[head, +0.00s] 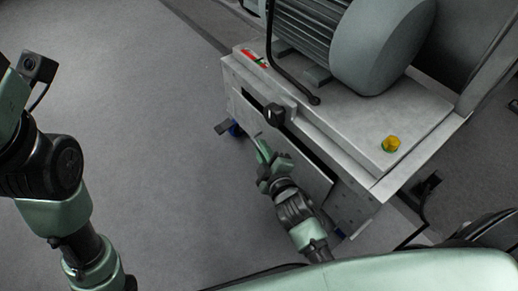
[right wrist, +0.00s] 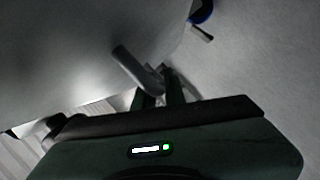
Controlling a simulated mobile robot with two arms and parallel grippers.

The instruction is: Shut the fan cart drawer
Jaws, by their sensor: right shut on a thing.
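The grey fan cart (head: 350,140) stands at the right in the head view, with a motor on top. Its drawer (head: 308,172) is in the side facing me. A dark gap shows along the drawer's top edge, so it stands a little open. My right gripper (head: 263,148) is at the drawer front. In the right wrist view, my right gripper (right wrist: 162,92) is shut on the grey bar handle (right wrist: 136,68) at the panel. The fingers hide part of the handle. My left arm shows at the left of the head view, but its gripper is out of view.
A black knob (head: 274,115) sticks out from the cart's side above the drawer. The grey floor (head: 150,130) to the left is clear.

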